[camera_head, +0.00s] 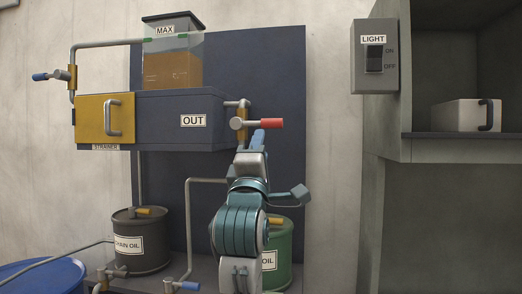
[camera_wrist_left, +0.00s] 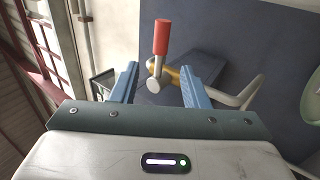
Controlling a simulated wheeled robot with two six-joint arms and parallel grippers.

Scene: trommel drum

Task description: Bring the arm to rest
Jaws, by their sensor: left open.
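My left arm rises from the bottom middle of the head view. Its gripper (camera_head: 257,140) is just below the red-handled valve (camera_head: 258,123) beside the OUT label. In the left wrist view the left gripper (camera_wrist_left: 161,70) has its two blue fingers spread wide apart. The red valve handle (camera_wrist_left: 162,38) stands up ahead of them, with its round grey hub between the fingers in the picture. I see no clear contact with it. My right gripper is in neither view.
A dark box (camera_head: 160,113) with a yellow STRAINER door (camera_head: 105,118) carries a clear tank (camera_head: 174,68). Below stand a CHAIN OIL drum (camera_head: 141,244) and a green drum (camera_head: 280,250). At right are a LIGHT switch (camera_head: 374,58) and a shelf with a handled box (camera_head: 466,116).

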